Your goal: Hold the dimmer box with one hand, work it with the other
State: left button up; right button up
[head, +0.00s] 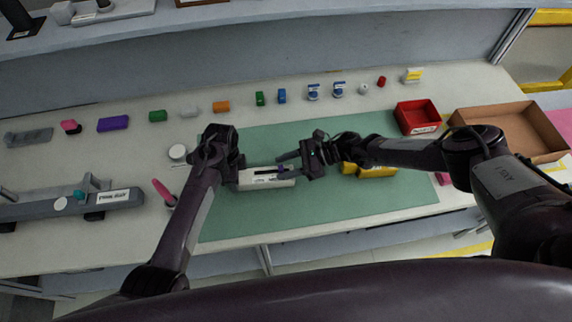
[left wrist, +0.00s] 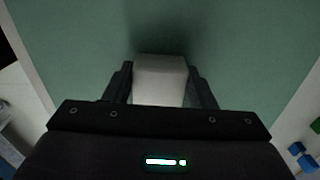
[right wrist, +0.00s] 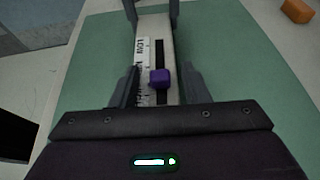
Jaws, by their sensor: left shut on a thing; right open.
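The dimmer box (head: 266,180) is a white block on the green mat, with a dark slot along its top and a purple slider knob (right wrist: 160,79). A label with print runs beside the slot in the right wrist view. My left gripper (left wrist: 161,85) is shut on the box's left end, and its white end shows between the fingers. My right gripper (head: 284,163) is open at the box's right part. In the right wrist view its fingers (right wrist: 160,88) stand on either side of the box near the knob, with gaps beside the knob. The left fingers also show at the far end.
The green mat (head: 330,210) is mostly clear in front. Yellow blocks (head: 376,171) lie right of the box, partly under my right arm. A red bin (head: 418,116) and a brown tray (head: 515,125) stand at the right. Several small parts line the back. A grey fixture (head: 110,200) stands left.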

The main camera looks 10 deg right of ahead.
aim_at(262, 172)
grip_shut()
jog(key=a, duration=0.7)
jog(key=shift+w+a, duration=0.1)
jog(key=shift+w, duration=0.1)
pick_arm(q)
jog(key=shift+d, duration=0.1)
pick_arm(e)
grip_release()
